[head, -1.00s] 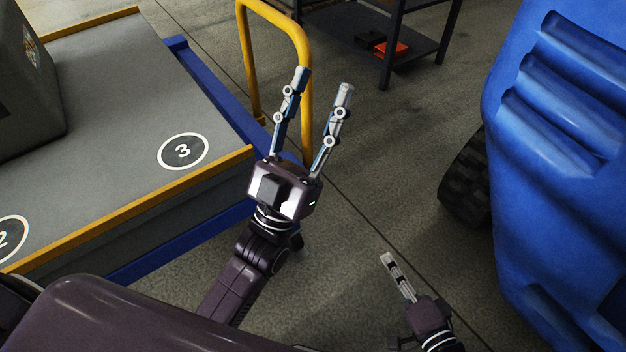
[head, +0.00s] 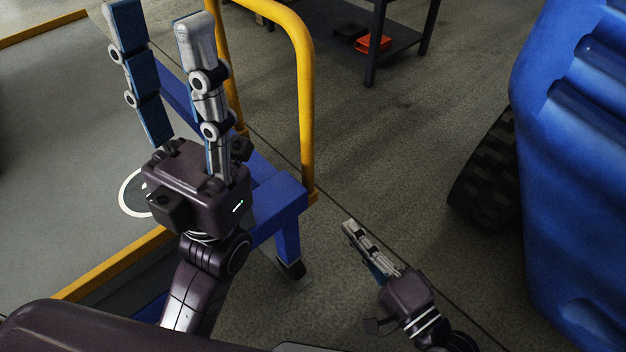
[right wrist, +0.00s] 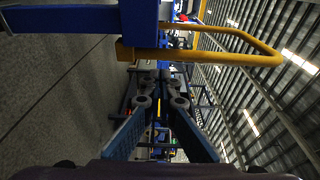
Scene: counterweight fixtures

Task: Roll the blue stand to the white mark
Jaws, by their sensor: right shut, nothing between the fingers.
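The blue stand (head: 278,207) has a blue frame, a caster under its near corner and a yellow handle (head: 306,90) rising at its end. Its blue beam (right wrist: 138,25) and yellow handle (right wrist: 235,57) also show in the right wrist view. My left gripper (head: 160,20) is open and empty, above the grey deck beside the handle, apart from it as far as I can tell. My right gripper (head: 350,230) is shut and empty, low over the floor to the right of the stand's corner. Its fingers (right wrist: 160,76) meet in the right wrist view. No white floor mark is visible.
The grey deck (head: 60,130) has a yellow edge and a white circle (head: 133,195) partly behind my left gripper. A large blue body (head: 575,150) with a black tyre (head: 485,175) stands at the right. A dark shelf (head: 400,45) with a red bin is behind. Floor between is clear.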

